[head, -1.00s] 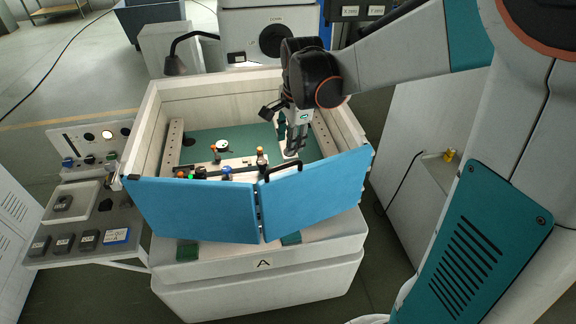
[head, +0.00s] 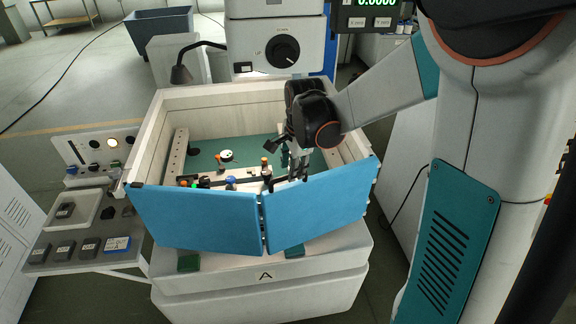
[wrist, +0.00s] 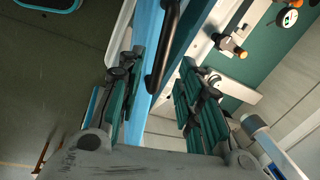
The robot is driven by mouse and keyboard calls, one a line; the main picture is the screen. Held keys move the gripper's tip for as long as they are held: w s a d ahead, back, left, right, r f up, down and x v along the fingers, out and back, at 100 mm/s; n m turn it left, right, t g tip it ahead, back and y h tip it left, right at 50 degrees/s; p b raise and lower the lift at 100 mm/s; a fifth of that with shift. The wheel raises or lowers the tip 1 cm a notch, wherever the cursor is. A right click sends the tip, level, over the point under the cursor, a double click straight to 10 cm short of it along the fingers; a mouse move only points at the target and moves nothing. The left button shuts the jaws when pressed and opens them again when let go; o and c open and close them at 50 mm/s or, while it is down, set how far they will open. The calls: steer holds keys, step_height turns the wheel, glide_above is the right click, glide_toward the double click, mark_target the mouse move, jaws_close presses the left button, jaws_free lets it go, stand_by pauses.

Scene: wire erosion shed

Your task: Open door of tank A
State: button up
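Tank A (head: 265,290) stands in the middle of the head view, marked with an "A". Its front door is two blue panels, a left one (head: 195,220) and a right one (head: 322,208), meeting at a seam in a shallow outward angle. My gripper (head: 290,178) is at the right panel's top edge near the seam. In the wrist view, the black bar handle (wrist: 165,45) on the blue panel (wrist: 148,60) lies between my open green-padded fingers (wrist: 160,90), with visible space on both sides. In the head view my gripper largely covers the handle.
Inside the tank is a green floor (head: 205,158) with rails and small fixtures. A control console (head: 90,225) stands to the left. A lamp (head: 182,72) and machine head (head: 277,45) are behind. Floor in front of the door looks clear.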

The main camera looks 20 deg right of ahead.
steer(key=shift+w+f, duration=0.2)
steer(key=shift+f, duration=0.95)
jaws_close()
steer(key=shift+s, duration=0.1)
